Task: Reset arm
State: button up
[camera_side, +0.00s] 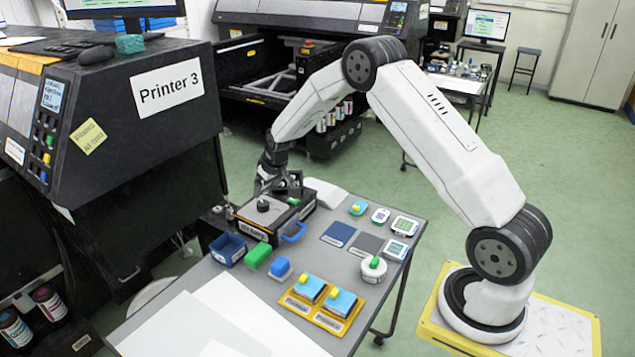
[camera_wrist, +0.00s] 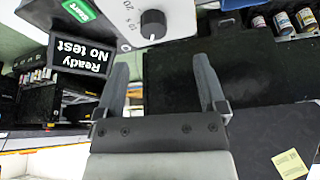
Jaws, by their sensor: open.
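My gripper (camera_side: 278,188) is at the end of my bent arm, over the back left of the grey table (camera_side: 325,262). It is just above and behind a black boxed device (camera_side: 268,218) with a dark knob on top. In the wrist view my gripper (camera_wrist: 163,80) has its two grey fingers wide apart, with nothing between them. Beyond them the wrist view shows a dark knob (camera_wrist: 153,24) on a pale panel and a "Ready / No test" display (camera_wrist: 80,51), upside down. From the side view I cannot tell whether the fingers touch the device.
The "Printer 3" cabinet (camera_side: 120,130) stands close on the left. A blue bin (camera_side: 228,249), green block (camera_side: 258,254) and yellow tray (camera_side: 300,312) are on the table. White sheets (camera_side: 190,325) cover its front; small meters (camera_side: 397,250) stand at the right edge.

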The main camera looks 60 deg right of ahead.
jog(key=s+a+r+n+g, duration=0.1)
jog(key=s+a+r, duration=0.6)
jog(key=s+a, duration=0.7)
jog(key=s, duration=0.6)
jog(key=s+a+r+n, duration=0.1)
jog(key=s+a, duration=0.1)
jog(key=s, duration=0.6)
jog(key=shift+s+g+y, duration=0.3)
jog(key=shift+g+y, duration=0.1)
